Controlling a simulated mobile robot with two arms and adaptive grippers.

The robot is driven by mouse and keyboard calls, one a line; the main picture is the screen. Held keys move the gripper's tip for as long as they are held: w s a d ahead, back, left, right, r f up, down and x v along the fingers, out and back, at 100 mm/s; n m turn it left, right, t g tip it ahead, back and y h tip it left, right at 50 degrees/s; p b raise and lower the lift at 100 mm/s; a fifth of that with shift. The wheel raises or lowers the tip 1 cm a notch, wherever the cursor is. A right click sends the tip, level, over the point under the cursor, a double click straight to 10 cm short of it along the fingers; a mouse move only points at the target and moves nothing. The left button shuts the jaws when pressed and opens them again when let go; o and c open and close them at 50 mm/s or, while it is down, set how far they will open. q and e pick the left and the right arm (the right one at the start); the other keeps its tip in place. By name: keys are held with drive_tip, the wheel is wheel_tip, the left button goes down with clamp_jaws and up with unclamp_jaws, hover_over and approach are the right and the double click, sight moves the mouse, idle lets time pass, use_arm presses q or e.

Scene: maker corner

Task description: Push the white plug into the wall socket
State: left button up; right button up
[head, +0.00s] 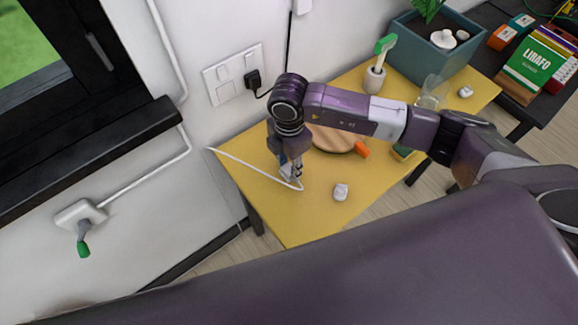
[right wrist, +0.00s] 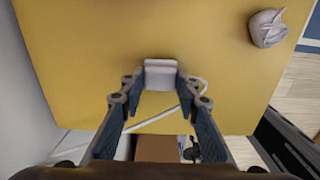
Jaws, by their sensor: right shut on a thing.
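The white plug (right wrist: 160,72) sits between the fingertips of my right gripper (right wrist: 158,88) in the right wrist view, over the yellow table. My right gripper (head: 294,174) is shut on it and points down at the table in the head view, where the gripper mostly hides the plug. A white cable (head: 255,168) runs from the table's left corner to the gripper. The white wall socket panel (head: 221,93) is on the wall, up and left of the gripper. A black plug (head: 253,80) sits at its right part. My left gripper is not in view.
The yellow table (head: 278,222) also holds a crumpled white thing (head: 341,192), a round wooden board (head: 333,138), a green-headed brush in a cup (head: 375,77), a clear glass (head: 432,92) and a teal planter (head: 421,57). A window sill (head: 90,150) juts out left.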

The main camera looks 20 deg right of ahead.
sight(289, 168)
wheel_tip(289, 168, up, 19)
drive_tip(key=b, duration=0.2)
drive_tip(key=shift+r+b, duration=0.2)
drive_tip(key=shift+b, duration=0.2)
drive_tip(key=s+d+f+m, duration=0.1)
drive_tip(key=s+d+m, duration=0.2)
drive_tip(key=m, duration=0.8)
drive_tip(key=s+d+m, duration=0.3)
drive_tip(key=s+m, duration=0.2)
drive_tip(key=m, duration=0.6)
drive_tip(key=shift+f, duration=0.35)
idle(0.7)
